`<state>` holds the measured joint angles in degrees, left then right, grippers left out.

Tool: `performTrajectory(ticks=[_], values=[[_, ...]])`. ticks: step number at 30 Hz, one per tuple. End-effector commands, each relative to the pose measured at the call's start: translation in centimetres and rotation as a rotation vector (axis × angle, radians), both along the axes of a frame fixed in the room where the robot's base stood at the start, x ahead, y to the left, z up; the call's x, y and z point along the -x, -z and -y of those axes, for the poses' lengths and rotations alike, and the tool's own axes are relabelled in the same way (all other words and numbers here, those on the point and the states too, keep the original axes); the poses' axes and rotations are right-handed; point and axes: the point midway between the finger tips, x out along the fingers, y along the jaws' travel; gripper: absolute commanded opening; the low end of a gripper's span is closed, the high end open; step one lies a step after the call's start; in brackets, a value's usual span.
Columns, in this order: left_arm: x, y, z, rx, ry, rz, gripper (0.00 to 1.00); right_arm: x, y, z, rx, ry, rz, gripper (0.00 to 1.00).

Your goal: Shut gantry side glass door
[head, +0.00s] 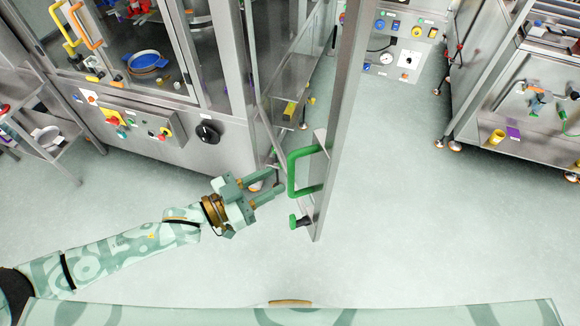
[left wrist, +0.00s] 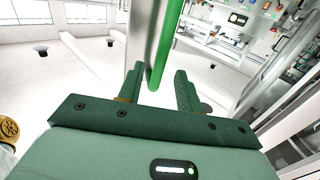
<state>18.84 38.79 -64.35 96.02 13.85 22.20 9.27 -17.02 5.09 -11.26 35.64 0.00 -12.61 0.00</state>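The gantry side glass door (head: 345,110) stands swung open, its metal frame jutting out from the machine toward me. A green bar handle (head: 291,174) is on its left face near the free end, with a green knob (head: 299,221) below it. My left gripper (head: 277,181) is open and empty, just left of the handle, its fingers pointing at it. In the left wrist view the green handle (left wrist: 166,50) shows ahead, lined up between the two spread fingers (left wrist: 158,88). I cannot tell whether they touch it. My right gripper is out of view.
The machine cabinet (head: 215,75) with orange and yellow handles and a button panel (head: 140,122) stands at the left. A control panel (head: 400,40) is at the back. A metal workbench (head: 510,120) stands at the right. The pale floor (head: 400,220) between is clear.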

Motion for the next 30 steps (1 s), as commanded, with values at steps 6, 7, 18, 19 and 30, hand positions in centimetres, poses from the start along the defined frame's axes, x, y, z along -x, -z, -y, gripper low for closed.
performTrajectory(ticks=[6,7,18,19,30], values=[[-2.2,-0.1,3.6,0.000,0.000,0.002,0.35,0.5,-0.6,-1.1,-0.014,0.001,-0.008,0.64],[-2.4,-0.1,3.9,0.000,0.000,0.001,0.35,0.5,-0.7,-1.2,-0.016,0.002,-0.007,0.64],[-3.1,0.0,5.0,-0.003,-0.001,0.001,0.35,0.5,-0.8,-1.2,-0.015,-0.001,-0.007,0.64],[-3.1,0.0,5.0,-0.002,-0.001,0.001,0.35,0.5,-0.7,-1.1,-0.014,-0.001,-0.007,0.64],[-3.1,0.0,5.1,-0.002,-0.002,0.001,0.00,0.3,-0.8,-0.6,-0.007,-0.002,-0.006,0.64]])
